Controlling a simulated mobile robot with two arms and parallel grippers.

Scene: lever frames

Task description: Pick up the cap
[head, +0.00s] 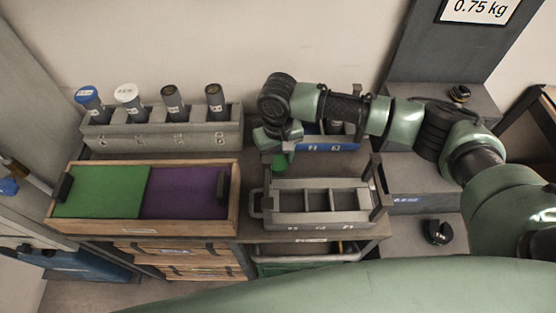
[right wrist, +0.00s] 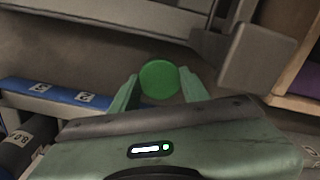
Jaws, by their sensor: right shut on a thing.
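The cap is a round green disc. It shows between the fingers of my right gripper in the right wrist view (right wrist: 160,79). In the head view the green cap (head: 279,161) shows just below my right gripper (head: 277,150), above the gap behind the grey divided tray. My right gripper's two pale green fingers (right wrist: 160,88) are shut on the cap, one at each side. My left gripper is in neither view.
A grey tray with compartments (head: 268,203) stands in front of my right gripper. A blue numbered holder (head: 345,147) is behind it. A wooden tray (head: 232,205) with green and purple panels lies left, and a grey rack (head: 205,140) holds several tubes behind that.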

